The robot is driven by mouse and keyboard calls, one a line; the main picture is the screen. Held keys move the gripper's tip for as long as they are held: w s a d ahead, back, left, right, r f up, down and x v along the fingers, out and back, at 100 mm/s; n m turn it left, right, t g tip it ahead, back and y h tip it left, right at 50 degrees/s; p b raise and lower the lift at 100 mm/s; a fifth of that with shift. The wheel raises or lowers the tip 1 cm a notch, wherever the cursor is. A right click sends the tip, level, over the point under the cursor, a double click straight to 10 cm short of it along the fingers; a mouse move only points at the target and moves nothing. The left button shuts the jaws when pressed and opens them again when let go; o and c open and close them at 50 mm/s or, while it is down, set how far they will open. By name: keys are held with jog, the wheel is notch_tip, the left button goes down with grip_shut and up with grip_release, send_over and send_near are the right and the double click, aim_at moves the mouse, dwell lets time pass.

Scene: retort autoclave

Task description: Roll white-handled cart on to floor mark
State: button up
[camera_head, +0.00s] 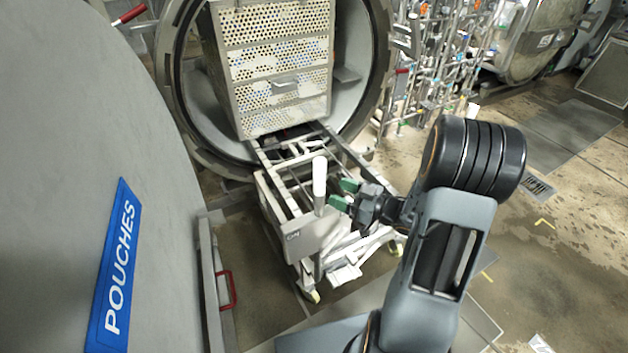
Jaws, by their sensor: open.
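The cart (304,238) is a pale metal frame on castors with rails on top. It stands at the mouth of the round retort, its far end up against the opening. Its upright white handle (319,178) rises from the near end. My gripper (343,195) is open, its green fingertips pointing left at the handle from just right of it. The fingers look empty; I cannot tell whether they touch the handle. Yellow corner marks show on the floor at right, one farther off (545,223) and one partly hidden by my arm (487,276).
A perforated metal crate (280,70) sits inside the retort (177,85). A large grey door with a blue POUCHES sign (115,270) fills the left. Pipes and valves (435,65) stand right of the retort. The floor (570,190) at right is open, with a drain grate (538,186).

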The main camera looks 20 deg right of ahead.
jog(key=p+x, duration=0.1)
jog(key=x, duration=0.7)
jog(key=shift+w+a, duration=0.15)
jog(key=shift+w, duration=0.1)
jog(key=shift+c, duration=0.2)
grip_shut()
